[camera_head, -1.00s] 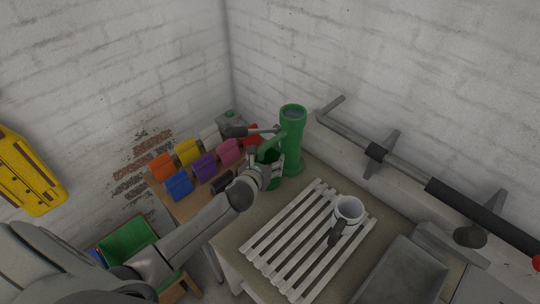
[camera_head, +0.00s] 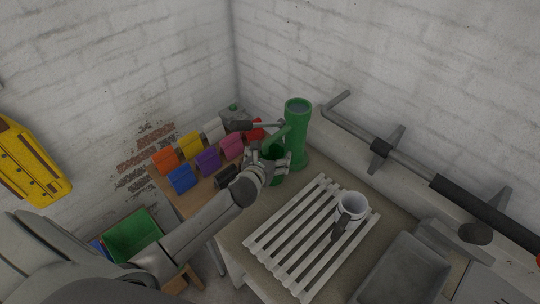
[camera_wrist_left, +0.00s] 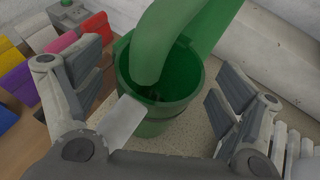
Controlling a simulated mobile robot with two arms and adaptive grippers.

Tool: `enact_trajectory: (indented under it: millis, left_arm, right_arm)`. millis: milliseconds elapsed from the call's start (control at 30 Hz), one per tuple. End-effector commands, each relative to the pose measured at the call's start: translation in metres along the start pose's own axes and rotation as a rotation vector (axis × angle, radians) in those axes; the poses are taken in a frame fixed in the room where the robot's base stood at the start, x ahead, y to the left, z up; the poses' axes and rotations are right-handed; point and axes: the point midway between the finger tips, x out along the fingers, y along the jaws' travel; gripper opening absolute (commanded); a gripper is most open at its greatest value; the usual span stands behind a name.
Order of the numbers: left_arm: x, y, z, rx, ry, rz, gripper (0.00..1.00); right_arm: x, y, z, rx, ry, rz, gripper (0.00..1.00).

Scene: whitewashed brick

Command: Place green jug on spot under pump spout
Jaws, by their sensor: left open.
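The green jug (camera_head: 276,178) stands upright on the counter at the foot of the green pump (camera_head: 297,135). In the left wrist view, the jug (camera_wrist_left: 178,115) is open-topped, and the curved pump spout (camera_wrist_left: 160,45) hangs over its mouth. My left gripper (camera_head: 268,170) is at the jug, partly hiding it in the head view. In the left wrist view, my left gripper (camera_wrist_left: 155,95) is open, with one finger on each side of the jug and gaps showing. A pale flat piece crosses the jug's near side. The spot under the jug is hidden. My right gripper is out of view.
Several coloured blocks, including a purple one (camera_head: 208,160), line the wooden surface left of the jug. The wall stands close behind the pump.

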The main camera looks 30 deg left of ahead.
Motion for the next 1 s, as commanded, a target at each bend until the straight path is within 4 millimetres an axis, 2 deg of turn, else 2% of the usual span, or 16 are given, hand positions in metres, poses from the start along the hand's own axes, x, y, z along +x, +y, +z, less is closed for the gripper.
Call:
enact_trajectory:
  millis: [200,367,1000]
  left_arm:
    - [-0.002,0.0,0.002,0.001,-0.001,0.0,0.9]
    - [-0.015,0.0,0.001,0.002,0.0,0.0,0.9]
    - [-0.108,0.0,0.001,0.001,-0.001,-0.001,0.9]
  right_arm:
    - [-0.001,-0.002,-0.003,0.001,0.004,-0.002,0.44]
    - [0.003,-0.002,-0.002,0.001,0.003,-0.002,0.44]
    - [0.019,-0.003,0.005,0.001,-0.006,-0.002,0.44]
